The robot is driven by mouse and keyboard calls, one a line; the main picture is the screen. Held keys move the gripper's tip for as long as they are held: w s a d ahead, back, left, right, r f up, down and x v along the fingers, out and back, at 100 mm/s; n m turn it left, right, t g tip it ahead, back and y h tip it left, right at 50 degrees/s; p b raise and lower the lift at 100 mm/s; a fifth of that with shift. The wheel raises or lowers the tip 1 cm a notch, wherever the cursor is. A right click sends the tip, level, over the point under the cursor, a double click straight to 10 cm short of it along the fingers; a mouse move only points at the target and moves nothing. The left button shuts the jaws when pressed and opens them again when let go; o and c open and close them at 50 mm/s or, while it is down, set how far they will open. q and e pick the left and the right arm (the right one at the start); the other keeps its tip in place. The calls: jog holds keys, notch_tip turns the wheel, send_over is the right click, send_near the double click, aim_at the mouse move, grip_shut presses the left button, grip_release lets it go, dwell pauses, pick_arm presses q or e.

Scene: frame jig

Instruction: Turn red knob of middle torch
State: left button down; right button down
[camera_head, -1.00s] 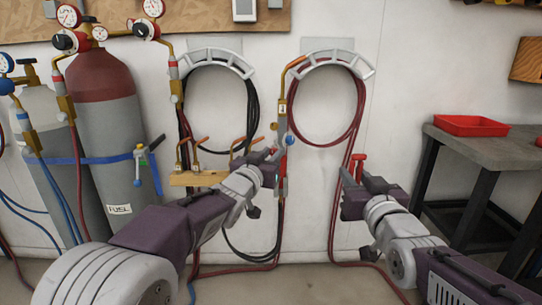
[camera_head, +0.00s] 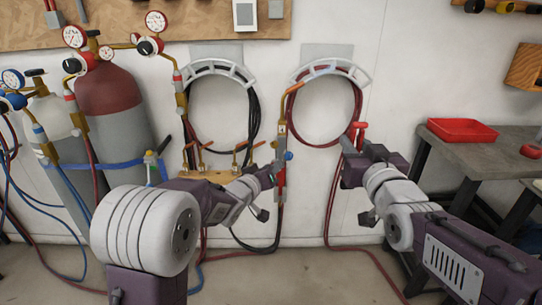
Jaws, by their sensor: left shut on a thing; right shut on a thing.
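A wooden holder (camera_head: 208,176) with several brass tips is on the wall. Gas cylinders (camera_head: 118,115) stand at the left. A grey workbench (camera_head: 470,157) with a red tray (camera_head: 462,131) stands at the right.

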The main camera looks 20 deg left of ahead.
aim_at(360, 128)
pick_arm(q)
jog(key=shift+n+p, duration=0.3)
jog(key=shift+p, duration=0.3)
pick_arm(e)
jog(key=shift+r, duration=1)
pick_arm(q)
jog(key=c, duration=1.2)
grip_release()
pick_arm(e)
notch_tip(360, 128, up, 2)
jog(key=shift+r+p, duration=0.2)
jog(key=shift+p, duration=1)
pick_arm(q)
jog(key=v, duration=1.2)
jog(key=shift+a, duration=0.15)
jog(key=shift+r, duration=0.15)
